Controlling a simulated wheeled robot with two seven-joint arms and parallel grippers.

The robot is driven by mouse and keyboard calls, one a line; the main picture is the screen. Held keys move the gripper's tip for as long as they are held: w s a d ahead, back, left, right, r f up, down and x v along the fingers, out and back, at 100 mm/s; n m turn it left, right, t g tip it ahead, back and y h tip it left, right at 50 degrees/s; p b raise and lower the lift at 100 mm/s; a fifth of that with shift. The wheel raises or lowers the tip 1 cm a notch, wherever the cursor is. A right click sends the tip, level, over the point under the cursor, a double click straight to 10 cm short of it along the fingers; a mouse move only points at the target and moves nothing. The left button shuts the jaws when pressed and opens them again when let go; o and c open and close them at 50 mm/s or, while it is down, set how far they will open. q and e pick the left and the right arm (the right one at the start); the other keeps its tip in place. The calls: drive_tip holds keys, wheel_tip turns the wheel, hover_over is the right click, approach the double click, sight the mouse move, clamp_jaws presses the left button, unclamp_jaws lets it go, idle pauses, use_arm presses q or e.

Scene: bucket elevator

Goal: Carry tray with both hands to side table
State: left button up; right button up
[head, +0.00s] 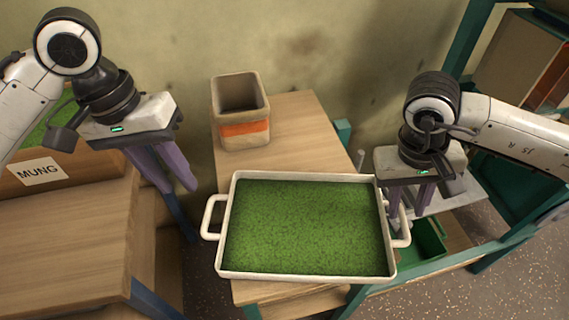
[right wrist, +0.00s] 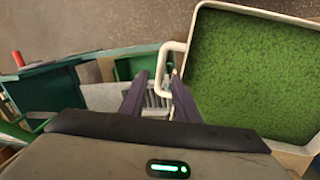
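A white rectangular tray (head: 308,278) filled with green beans or granules rests on a wooden side table (head: 300,118), overhanging its right side. It has a left handle (head: 208,217) and a right handle (head: 404,228). My left gripper (head: 180,191) is open and empty, up and to the left of the left handle, clear of it. My right gripper (head: 408,208) is open at the right handle. In the right wrist view the right gripper (right wrist: 160,78) has its fingers apart, with the handle (right wrist: 163,75) showing between them; contact cannot be told. The tray (right wrist: 190,70) lies to its right there.
A beige bin with an orange band (head: 244,130) stands on the table behind the tray. A wooden bench (head: 65,235) with a MUNG-labelled box (head: 40,172) is at the left. A green frame (head: 440,265) with a green container (head: 430,238) stands right of the table.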

wheel_tip(320, 180, up, 8)
drive_tip(key=a, duration=0.1)
drive_tip(key=shift+a, duration=0.3)
idle(0.3)
